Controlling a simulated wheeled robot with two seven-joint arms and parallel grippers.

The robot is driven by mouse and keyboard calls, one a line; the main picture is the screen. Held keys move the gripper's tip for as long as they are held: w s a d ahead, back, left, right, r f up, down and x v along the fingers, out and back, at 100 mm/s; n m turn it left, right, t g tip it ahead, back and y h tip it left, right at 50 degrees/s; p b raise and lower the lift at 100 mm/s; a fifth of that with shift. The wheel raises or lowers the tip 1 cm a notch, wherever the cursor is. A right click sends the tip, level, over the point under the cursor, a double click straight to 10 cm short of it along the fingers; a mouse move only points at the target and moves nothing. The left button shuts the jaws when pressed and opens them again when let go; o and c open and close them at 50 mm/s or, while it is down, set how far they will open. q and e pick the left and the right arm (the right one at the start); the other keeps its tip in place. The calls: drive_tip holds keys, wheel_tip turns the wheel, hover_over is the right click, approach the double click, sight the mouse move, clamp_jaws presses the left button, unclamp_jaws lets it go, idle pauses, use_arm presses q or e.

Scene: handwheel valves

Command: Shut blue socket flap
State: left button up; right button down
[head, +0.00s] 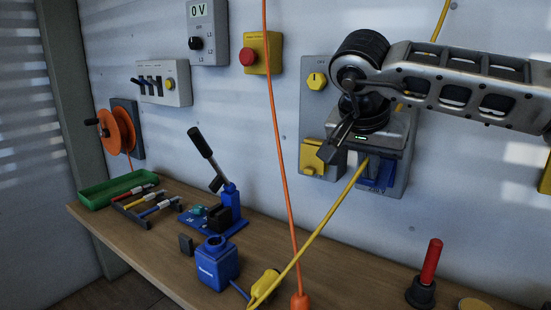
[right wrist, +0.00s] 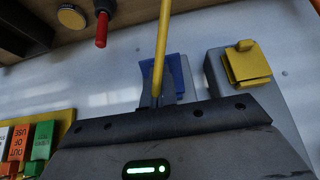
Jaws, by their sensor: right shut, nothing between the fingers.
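The blue socket flap (head: 380,173) is on a grey socket box (head: 400,180) on the wall, under my right gripper. My right gripper (head: 366,163) is shut and empty, its tips close to the flap's left part. In the right wrist view the flap (right wrist: 178,70) shows just beyond the shut fingers (right wrist: 152,101), tilted, with a paler strip beside it. I cannot tell whether the fingers touch it or how far it stands open. My gripper body and a yellow cable hide part of it. My left gripper is not in view.
A yellow cable (head: 318,218) runs in front of the socket to a yellow plug (head: 264,285). A yellow flap (head: 313,158) is beside the blue one. An orange cable (head: 279,140) hangs left. Below, the bench (head: 340,265) carries a red-handled tool (head: 430,265) and a blue press (head: 228,205).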

drive_tip(key=shift+b+x, duration=0.3)
drive_tip(key=shift+x, duration=1.5)
drive_tip(key=shift+r, duration=0.2)
drive_tip(key=shift+s+a+r+p, duration=0.1)
drive_tip(key=shift+s+r+p, duration=0.05)
drive_tip(key=shift+r+p, duration=0.8)
drive_tip(key=shift+s+a+r+p, duration=0.1)
drive_tip(key=shift+s+r+p, duration=0.05)
drive_tip(key=shift+r+p, duration=0.75)
